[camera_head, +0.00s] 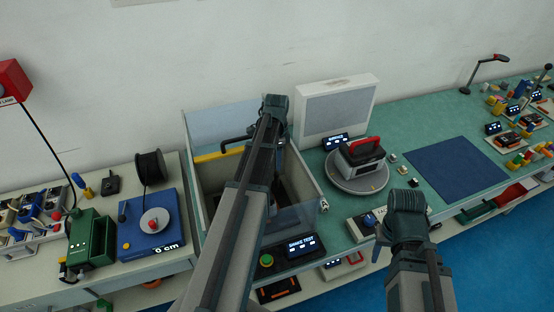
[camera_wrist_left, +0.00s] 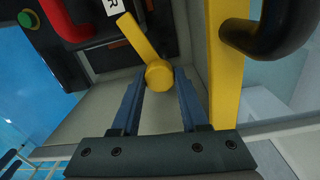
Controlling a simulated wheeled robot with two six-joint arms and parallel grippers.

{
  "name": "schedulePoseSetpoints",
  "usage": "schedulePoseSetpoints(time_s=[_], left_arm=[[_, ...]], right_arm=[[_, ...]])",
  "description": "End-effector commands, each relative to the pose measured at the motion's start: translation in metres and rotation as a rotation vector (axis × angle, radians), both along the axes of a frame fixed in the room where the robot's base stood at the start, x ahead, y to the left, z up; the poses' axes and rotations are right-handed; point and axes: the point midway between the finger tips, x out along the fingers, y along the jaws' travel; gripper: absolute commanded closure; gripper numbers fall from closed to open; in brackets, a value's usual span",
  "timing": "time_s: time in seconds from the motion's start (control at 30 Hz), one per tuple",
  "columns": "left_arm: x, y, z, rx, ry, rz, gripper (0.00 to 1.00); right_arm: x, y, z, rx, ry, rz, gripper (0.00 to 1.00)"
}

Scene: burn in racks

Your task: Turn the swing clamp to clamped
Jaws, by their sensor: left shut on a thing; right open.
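The swing clamp (camera_wrist_left: 145,52) is yellow, with a round knob and a flat arm reaching up and left in the left wrist view. My left gripper (camera_wrist_left: 160,78) has its two blue fingers closed on either side of the round knob. The clamp's arm lies beside a dark unit with a red handle (camera_wrist_left: 66,20). In the head view my left arm reaches into the open shake test box (camera_head: 207,208) and hides the clamp and most of the gripper. My right gripper (camera_head: 382,248) is open and empty, pointing down by the bench's front edge.
A yellow bar (camera_wrist_left: 228,80) with a black handle (camera_wrist_left: 285,25) is close to the right of my left fingers. A round turntable (camera_head: 345,182) carries a device with a red handle. The dark blue mat (camera_head: 455,168) is bare.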

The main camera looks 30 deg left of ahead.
Motion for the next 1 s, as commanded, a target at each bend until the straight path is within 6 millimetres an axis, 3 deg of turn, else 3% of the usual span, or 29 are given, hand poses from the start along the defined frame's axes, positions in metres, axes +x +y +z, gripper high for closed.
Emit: schedulePoseSetpoints(time_s=[0.03, 0.2, 0.57, 1.0], left_arm=[[0.0, -0.0001, 0.0, 0.0, 0.0, -0.003, 0.54], [0.0001, -0.0001, 0.0, 0.0, 0.0, -0.002, 0.26], [0.0001, 0.0001, 0.0, -0.001, -0.001, 0.042, 0.26], [0.0001, 0.0011, 0.0, -0.001, -0.001, 0.529, 0.26]], right_arm=[[0.0, 0.0, 0.0, 0.0, 0.0, 0.0, 0.5], [0.0, 0.0, 0.0, 0.0, 0.0, 0.0, 0.5], [0.0, 0.0, 0.0, 0.0, 0.0, 0.0, 0.5], [0.0, 0.0, 0.0, 0.0, 0.0, 0.0, 0.5]])
